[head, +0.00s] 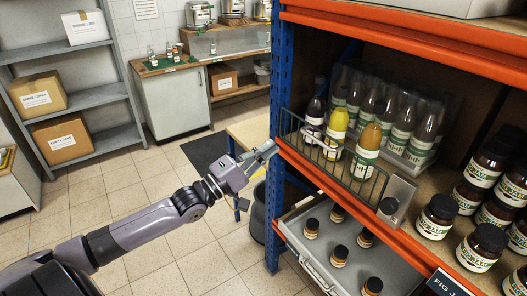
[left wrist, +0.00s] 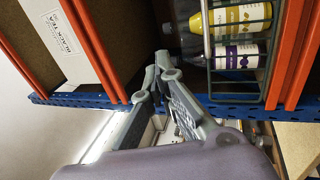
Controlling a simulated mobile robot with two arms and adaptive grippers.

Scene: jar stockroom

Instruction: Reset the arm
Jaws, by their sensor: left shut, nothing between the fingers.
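My left arm reaches in from the lower left of the head view. Its gripper (head: 266,151) is shut and empty, beside the blue upright of the shelving rack. In the left wrist view the gripper's fingertips (left wrist: 158,74) meet with nothing between them. The wire rack (head: 331,158) with several bottles is to the right of the gripper, apart from it. A yellow bottle (head: 336,128) and an orange bottle (head: 367,152) stand in it. My right gripper is in neither view.
The blue upright (head: 282,75) and orange shelf edge (head: 335,200) are close to the gripper. Below is a grey drawer (head: 297,232) with small dark jars. Dark-lidded jars (head: 437,215) fill the right shelf. A wooden table (head: 250,131) stands behind the gripper. The tiled floor at left is clear.

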